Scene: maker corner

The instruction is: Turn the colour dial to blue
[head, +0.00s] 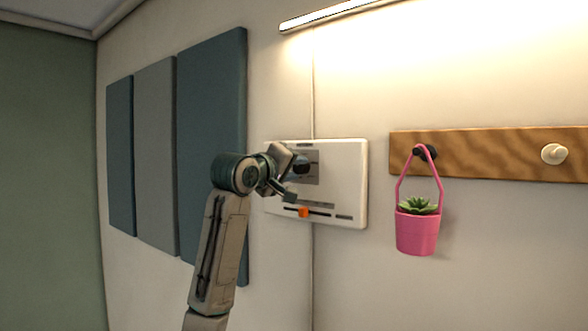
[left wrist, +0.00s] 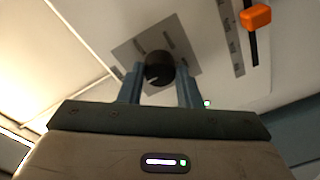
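The colour dial is a dark round knob (head: 302,165) on a grey plate in the upper part of a white wall panel (head: 347,185). My left gripper (head: 293,180) is in front of the panel at the dial and partly covers the plate. In the left wrist view the dial (left wrist: 158,70) sits between the two fingers of my left gripper (left wrist: 160,80), with little or no gap at either side. I cannot tell whether the fingers touch it. The dial's colour marks are not readable. My right gripper is not in view.
An orange slider (head: 304,212) stands out of the panel below the dial; it also shows in the left wrist view (left wrist: 256,17). A pink pot (head: 417,232) with a plant hangs from a wooden peg rail (head: 480,150) at the right. Wall boards (head: 212,130) are at the left.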

